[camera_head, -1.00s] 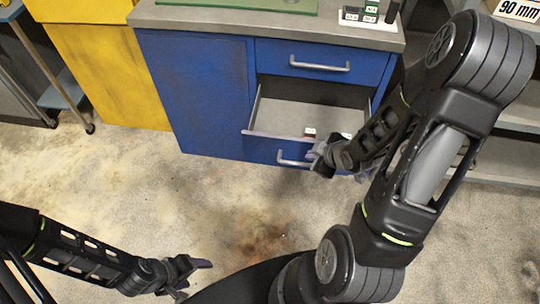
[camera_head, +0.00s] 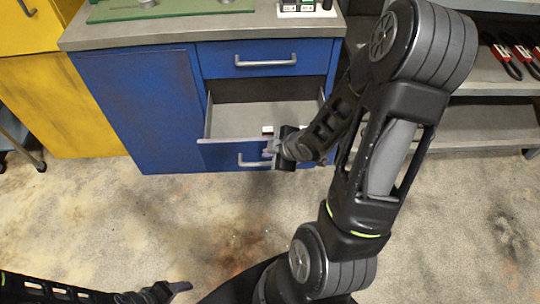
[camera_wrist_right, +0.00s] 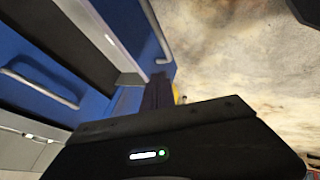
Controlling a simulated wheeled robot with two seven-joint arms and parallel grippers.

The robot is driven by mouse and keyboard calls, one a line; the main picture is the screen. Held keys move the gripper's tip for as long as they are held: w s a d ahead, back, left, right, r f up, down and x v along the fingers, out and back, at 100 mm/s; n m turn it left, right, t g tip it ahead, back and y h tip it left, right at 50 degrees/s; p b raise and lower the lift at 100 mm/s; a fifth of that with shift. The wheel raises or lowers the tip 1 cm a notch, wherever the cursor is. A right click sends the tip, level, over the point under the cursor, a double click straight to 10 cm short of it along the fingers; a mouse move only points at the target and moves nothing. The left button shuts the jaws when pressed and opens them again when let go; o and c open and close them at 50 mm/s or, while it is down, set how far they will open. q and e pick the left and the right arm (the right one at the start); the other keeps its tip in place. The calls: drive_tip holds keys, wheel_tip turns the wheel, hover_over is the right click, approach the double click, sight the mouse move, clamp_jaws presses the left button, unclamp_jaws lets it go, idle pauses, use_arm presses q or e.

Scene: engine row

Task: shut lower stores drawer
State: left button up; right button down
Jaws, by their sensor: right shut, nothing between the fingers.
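The lower drawer (camera_head: 225,153) of the blue cabinet stands open, pulled out toward me, with its bar handle (camera_head: 252,162) on the blue front.
The upper drawer (camera_head: 222,60) is shut above. The grey worktop (camera_head: 180,28) carries a green board (camera_head: 178,8) and small boxes. A yellow cabinet (camera_head: 60,110) stands left, and grey shelves (camera_head: 490,123) right. The concrete floor in front is clear.

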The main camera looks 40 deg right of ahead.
sight(253, 146)
drive_tip(key=w+f+b, duration=0.2)
drive_tip(key=w+d+f+b, duration=0.1)
drive_tip(key=w+f+b, duration=0.3)
drive_tip(key=w+f, duration=0.1)
drive_tip(key=shift+d, duration=0.35)
drive_tip(key=shift+w+d+f, duration=0.1)
drive_tip(key=shift+w+d, duration=0.4)
drive_tip(key=shift+w, duration=0.15)
drive_tip(key=shift+w, duration=0.15)
